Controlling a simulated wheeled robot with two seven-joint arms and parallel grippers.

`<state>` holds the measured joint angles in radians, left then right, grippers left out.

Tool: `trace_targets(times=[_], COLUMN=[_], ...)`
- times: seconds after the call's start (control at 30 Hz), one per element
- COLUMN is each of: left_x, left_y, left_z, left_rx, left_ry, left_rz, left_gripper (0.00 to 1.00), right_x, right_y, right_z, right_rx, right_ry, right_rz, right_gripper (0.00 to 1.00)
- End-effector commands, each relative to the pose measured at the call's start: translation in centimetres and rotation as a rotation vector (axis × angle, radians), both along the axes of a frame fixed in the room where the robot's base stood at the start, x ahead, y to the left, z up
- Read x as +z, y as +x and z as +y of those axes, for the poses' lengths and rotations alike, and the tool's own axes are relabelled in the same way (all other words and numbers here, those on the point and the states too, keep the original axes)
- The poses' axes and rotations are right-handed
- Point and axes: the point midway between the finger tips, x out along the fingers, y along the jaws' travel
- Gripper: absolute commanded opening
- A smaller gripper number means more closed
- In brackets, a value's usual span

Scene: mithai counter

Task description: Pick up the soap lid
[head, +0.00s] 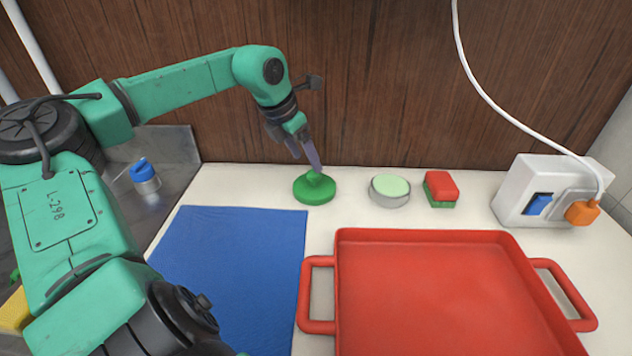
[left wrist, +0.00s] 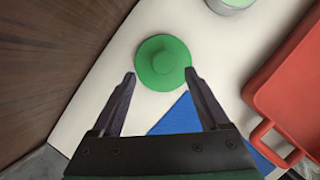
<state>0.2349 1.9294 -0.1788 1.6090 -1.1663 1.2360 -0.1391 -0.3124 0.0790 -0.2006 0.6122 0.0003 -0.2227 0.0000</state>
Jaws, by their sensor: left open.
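The soap lid (head: 314,190) is a round green disc with a knob on top. It lies on the white counter near the back wall. In the left wrist view the lid (left wrist: 163,62) is just beyond and between the fingertips. My left gripper (head: 310,160) is open and points down at the knob, with its fingers spread in the left wrist view (left wrist: 160,74). Whether a finger touches the knob I cannot tell. A round grey dish with pale green soap (head: 389,188) stands uncovered to the right of the lid. My right gripper is not in view.
A red tray (head: 420,236) with side handles fills the front right. A blue cloth (head: 235,255) lies at the front left. A red-and-green sponge (head: 440,188) and a white socket box (head: 518,190) with an orange plug stand at the right. A blue-topped container (head: 144,176) stands at the left.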

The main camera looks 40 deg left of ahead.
Motion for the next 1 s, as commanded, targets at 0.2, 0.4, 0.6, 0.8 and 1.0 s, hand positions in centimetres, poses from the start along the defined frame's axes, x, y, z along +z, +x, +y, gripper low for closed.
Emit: trace_targets(times=[0.2,0.4,0.6,0.8,1.0], left_x=[-3.4,-4.5,-4.5,-4.5,-4.4], left_y=[1.5,2.0,2.0,2.0,2.0], left_z=[-0.6,-0.6,-0.6,-0.6,-0.6], left_rx=[-0.001,0.0,0.0,0.0,0.0], left_ry=[-0.001,0.0,0.0,0.0,0.0], left_rz=[0.005,-0.001,-0.001,-0.001,-0.001], left_gripper=[0.78,0.78,0.48,0.0,0.0], right_x=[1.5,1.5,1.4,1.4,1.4], right_y=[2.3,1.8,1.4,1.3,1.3], right_z=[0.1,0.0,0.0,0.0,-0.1], right_rx=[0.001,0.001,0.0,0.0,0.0], right_ry=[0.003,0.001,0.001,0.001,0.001], right_rz=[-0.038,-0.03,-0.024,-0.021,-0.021], right_gripper=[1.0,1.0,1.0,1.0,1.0])
